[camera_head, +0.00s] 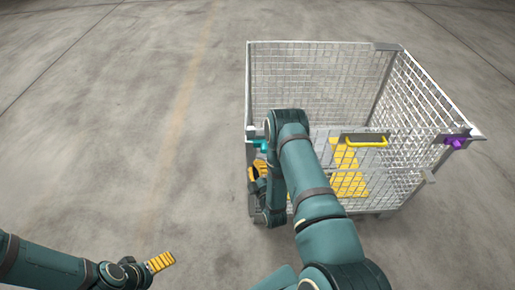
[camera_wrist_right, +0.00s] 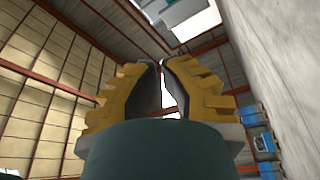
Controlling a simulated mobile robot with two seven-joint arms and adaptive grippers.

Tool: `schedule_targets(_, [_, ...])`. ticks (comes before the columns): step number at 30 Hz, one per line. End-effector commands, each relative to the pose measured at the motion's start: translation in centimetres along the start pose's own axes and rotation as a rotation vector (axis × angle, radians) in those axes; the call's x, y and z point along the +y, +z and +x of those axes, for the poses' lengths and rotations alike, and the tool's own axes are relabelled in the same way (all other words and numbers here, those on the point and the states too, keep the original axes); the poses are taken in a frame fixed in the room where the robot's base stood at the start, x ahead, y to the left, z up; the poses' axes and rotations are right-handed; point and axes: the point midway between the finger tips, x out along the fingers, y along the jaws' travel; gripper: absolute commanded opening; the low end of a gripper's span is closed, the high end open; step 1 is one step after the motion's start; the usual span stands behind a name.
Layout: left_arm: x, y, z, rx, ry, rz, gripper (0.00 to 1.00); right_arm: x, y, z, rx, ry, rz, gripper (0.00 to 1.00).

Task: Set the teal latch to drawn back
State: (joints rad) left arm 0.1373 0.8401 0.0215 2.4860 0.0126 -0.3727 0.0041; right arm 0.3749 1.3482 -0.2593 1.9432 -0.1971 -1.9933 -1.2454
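The teal latch (camera_head: 262,144) is at the near left corner post of the wire mesh cage, by its top rail. My right arm partly covers it. My right gripper (camera_head: 256,170) is just below the latch in the head view; I cannot tell whether it touches it. In the right wrist view its yellow fingers (camera_wrist_right: 163,63) nearly meet at the tips, with nothing seen between them. The latch does not show in that view. My left gripper (camera_head: 161,262) is low over the floor at the lower left, its yellow fingers together and empty.
A yellow thing (camera_head: 347,180) shows through the mesh. The concrete floor left of the cage is clear.

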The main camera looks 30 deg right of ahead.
Motion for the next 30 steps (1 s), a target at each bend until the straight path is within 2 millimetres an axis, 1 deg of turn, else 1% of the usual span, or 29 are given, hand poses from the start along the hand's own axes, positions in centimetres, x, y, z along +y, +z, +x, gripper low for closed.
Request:
schedule_targets(4, [0.0,0.0,0.0,0.000,0.000,0.000,1.00,0.1,0.0,0.7,0.001,0.002,0.001,0.00])
schedule_targets(8, [0.0,0.0,-0.1,-0.001,0.000,0.000,1.00,0.1,0.0,2.4,0.001,0.003,0.001,0.00])
schedule_targets(18, [0.1,0.0,-0.3,-0.001,0.001,0.000,1.00,0.1,0.0,9.1,0.001,0.004,0.001,0.00])
schedule_targets(20, [0.1,0.0,-0.3,-0.001,0.001,0.000,1.00,0.1,-0.1,10.1,0.001,0.004,0.002,0.00])
schedule_targets(24, [0.1,0.0,-0.5,-0.001,0.001,0.000,1.00,0.0,2.1,9.3,-0.004,-0.002,0.000,0.00])
schedule_targets(30, [0.2,0.0,-0.5,-0.001,0.001,0.001,1.00,0.0,3.5,8.8,-0.001,-0.001,0.001,0.00])
